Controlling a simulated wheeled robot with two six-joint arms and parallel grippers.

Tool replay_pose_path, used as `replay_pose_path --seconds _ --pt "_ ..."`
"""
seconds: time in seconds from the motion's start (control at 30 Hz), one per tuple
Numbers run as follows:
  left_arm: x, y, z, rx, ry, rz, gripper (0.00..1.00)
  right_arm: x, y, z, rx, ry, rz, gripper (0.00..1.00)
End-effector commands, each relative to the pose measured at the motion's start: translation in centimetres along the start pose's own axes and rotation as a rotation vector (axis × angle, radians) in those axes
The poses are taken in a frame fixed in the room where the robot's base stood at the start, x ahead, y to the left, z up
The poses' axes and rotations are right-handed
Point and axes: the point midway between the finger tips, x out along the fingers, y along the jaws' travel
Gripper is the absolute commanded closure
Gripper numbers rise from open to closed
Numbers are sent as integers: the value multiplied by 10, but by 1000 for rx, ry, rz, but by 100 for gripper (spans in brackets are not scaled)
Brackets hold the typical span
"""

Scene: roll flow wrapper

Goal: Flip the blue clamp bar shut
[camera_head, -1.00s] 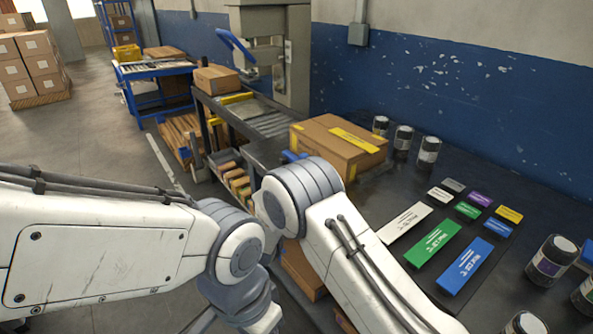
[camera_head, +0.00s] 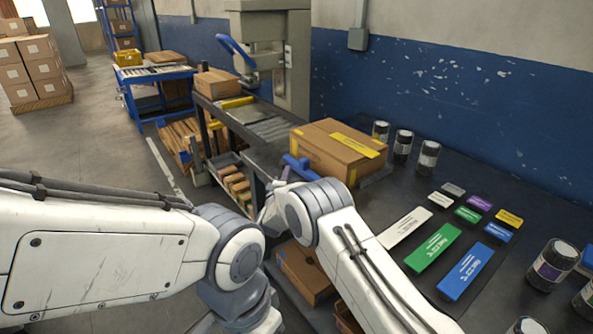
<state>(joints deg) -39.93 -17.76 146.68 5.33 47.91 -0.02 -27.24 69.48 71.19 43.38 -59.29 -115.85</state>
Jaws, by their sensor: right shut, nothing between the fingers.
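A blue part (camera_head: 299,167), which looks like the clamp bar, sits at the near left corner of the carton on the bench. My right forearm and wrist partly cover its lower side, so its full shape and angle are unclear. My right gripper (camera_head: 284,174) is just left of and below the blue part, small and mostly hidden behind my wrist. It is shut and empty; I cannot tell whether it touches the blue part. My left arm comes in from the left, and its gripper is out of view.
A brown carton (camera_head: 338,149) stands right behind the blue part. A grey press with a raised blue lever (camera_head: 236,53) stands farther back. Open floor is at the left.

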Motion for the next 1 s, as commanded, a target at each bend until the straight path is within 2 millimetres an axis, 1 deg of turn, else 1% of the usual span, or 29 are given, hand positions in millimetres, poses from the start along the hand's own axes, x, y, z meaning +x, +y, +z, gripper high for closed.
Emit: replay_pose_path --seconds 0.03,0.2,0.33,0.67,0.77,1.0 --pt "-2 0 0 0 0 0 50 7 0 10 0 -5 -1 100" --pt "-3 0 0 0 0 0 50 21 0 23 1 -3 -2 100" --pt "-4 0 0 0 0 0 50 26 0 28 1 -1 -1 100" --pt "-4 0 0 0 0 0 50 26 0 28 1 -1 -1 100" --pt "-1 0 0 0 0 0 50 30 -1 32 1 -2 0 100" --pt "11 -1 1 0 0 0 50 54 -2 58 2 -5 0 100"
